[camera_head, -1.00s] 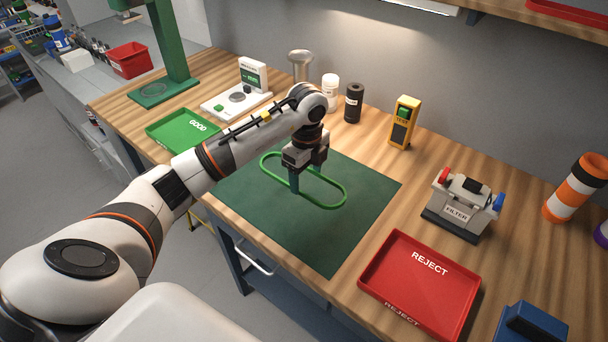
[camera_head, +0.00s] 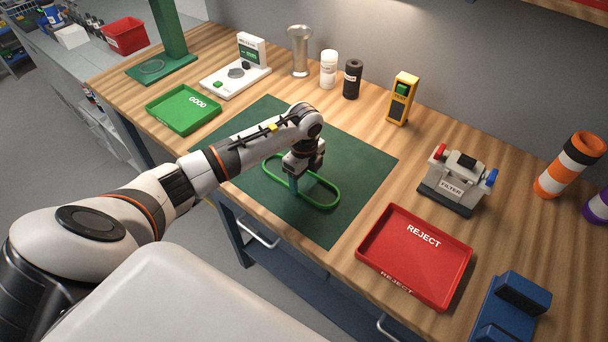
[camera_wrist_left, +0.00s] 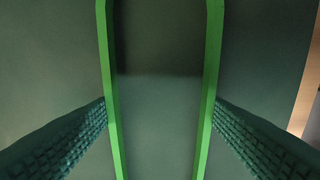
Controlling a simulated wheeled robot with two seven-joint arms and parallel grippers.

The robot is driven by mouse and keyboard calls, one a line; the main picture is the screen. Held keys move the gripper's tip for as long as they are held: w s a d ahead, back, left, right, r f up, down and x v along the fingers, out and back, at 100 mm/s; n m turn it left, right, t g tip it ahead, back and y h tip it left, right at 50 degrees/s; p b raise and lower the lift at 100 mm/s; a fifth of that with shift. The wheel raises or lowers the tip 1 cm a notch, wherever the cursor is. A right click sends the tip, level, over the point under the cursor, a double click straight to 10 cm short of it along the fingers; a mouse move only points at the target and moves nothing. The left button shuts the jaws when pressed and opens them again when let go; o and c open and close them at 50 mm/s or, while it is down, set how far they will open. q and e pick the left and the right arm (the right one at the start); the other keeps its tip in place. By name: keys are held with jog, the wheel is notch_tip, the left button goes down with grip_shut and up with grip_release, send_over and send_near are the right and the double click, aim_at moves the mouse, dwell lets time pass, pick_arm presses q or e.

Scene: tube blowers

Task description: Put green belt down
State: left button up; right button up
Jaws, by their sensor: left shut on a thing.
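The green belt (camera_head: 331,204) is a long closed loop with rounded ends. It lies flat over the dark green mat (camera_head: 345,152) in the head view, and I cannot tell whether it touches the mat. My left gripper (camera_head: 294,186) points down at the belt, and its fingers hold it. In the left wrist view the belt's two long sides (camera_wrist_left: 211,95) run between the ridged fingertips (camera_wrist_left: 161,115), which press on it from both sides. My right gripper is not in view.
A red REJECT tray (camera_head: 415,255) stands to the right of the mat, a green GOOD tray (camera_head: 183,109) to the left. A filter unit (camera_head: 457,180), yellow tester (camera_head: 401,98), black bottle (camera_head: 352,79) and white bottle (camera_head: 328,69) stand behind. The mat around the belt is clear.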

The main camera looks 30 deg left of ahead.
pick_arm(q)
jog(key=o, duration=0.9)
jog(key=shift+o, duration=0.4)
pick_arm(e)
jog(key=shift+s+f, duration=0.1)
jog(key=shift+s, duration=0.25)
pick_arm(q)
jog(key=shift+r, duration=0.35)
notch_tip(320, 180, up, 12)
jog(key=b, duration=0.2)
jog(key=shift+f, duration=0.25)
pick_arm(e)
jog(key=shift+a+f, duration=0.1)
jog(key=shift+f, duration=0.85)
pick_arm(q)
jog(key=shift+d, duration=0.1)
